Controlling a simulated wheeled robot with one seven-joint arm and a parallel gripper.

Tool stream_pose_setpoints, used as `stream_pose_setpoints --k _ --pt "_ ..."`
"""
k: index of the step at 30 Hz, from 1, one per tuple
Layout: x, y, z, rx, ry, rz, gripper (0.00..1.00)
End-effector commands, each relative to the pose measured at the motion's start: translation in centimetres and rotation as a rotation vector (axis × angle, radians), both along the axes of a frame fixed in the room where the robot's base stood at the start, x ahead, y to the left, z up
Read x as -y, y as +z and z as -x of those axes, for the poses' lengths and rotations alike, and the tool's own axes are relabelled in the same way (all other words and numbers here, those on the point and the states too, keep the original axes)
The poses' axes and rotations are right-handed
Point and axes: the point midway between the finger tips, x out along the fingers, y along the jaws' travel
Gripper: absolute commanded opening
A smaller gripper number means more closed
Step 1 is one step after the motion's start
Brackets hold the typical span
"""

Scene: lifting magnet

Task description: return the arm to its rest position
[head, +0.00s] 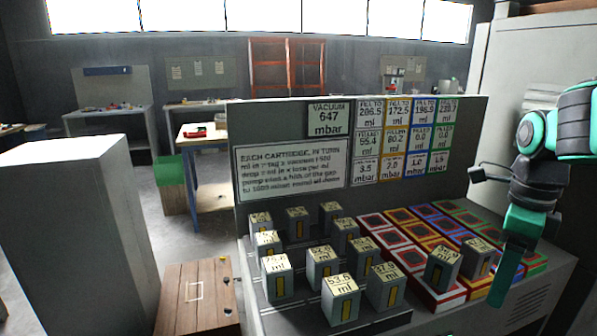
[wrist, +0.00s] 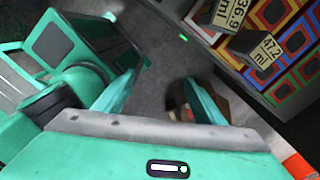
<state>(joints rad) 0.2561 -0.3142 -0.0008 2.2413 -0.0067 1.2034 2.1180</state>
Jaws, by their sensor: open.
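My arm (head: 530,185) is folded at the right side of the head view, in front of the right end of the console. In the wrist view my gripper (wrist: 163,97) is open, its two teal fingers apart with nothing between them. It hangs over dark floor, clear of the console. Part of my own teal body fills the left of that view. The fingertips are hard to make out in the head view.
Several grey cartridges (head: 341,298) stand on the console (head: 395,325); two are on the coloured pads (head: 410,258). A display panel (head: 290,175) rises behind. A white cabinet (head: 75,220) and wooden crate (head: 198,296) are left. Cartridges (wrist: 258,50) show top right in the wrist view.

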Motion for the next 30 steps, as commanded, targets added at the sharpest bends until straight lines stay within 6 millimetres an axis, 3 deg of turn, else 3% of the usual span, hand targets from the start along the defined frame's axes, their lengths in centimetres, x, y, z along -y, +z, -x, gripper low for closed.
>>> stream_pose_setpoints --k 14,30 --pt "1.0 -1.7 3.0 0.002 0.426 0.000 0.64" --pt "3.3 -6.0 9.6 0.004 1.355 -0.005 0.64"
